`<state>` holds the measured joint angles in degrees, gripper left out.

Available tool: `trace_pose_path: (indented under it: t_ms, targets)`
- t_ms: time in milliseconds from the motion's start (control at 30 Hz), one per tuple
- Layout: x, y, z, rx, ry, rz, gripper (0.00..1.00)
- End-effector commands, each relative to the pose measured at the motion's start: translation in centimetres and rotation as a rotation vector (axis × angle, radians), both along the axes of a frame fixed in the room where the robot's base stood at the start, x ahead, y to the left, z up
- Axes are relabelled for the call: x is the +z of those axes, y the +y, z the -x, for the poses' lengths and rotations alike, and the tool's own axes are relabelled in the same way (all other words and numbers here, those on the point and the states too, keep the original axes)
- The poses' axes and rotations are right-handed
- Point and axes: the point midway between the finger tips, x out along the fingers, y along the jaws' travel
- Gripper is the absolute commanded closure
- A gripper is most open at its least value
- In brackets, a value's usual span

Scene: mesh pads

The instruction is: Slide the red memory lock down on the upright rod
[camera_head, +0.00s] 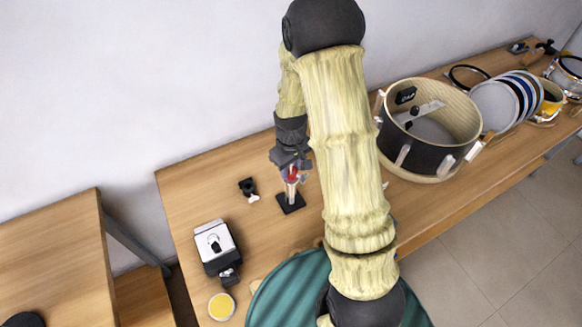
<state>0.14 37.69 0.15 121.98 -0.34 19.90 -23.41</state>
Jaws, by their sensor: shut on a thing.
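The upright rod (290,191) stands on a small dark square base (291,204) on the wooden table. The red memory lock (293,173) is around the upper part of the rod, well above the base. My gripper (293,168) comes down from above and is shut on the red memory lock. The fingers hide part of the lock, and the rod's top is hidden behind the gripper.
A small black clamp (248,188) lies left of the rod. A silver and black device (216,247) and a yellow disc (221,306) are at the front left. A drum shell (432,152) stands right, beyond my arm.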

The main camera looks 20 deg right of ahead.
Motion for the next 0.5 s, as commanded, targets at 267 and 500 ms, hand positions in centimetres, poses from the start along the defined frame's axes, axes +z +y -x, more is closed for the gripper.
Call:
trace_pose_path:
  t_ms: [267,500]
  targets:
    - [-1.43,-0.01,0.60,0.000,0.019,0.000,0.89]
    - [-1.58,-0.01,0.67,0.000,0.020,0.000,0.89]
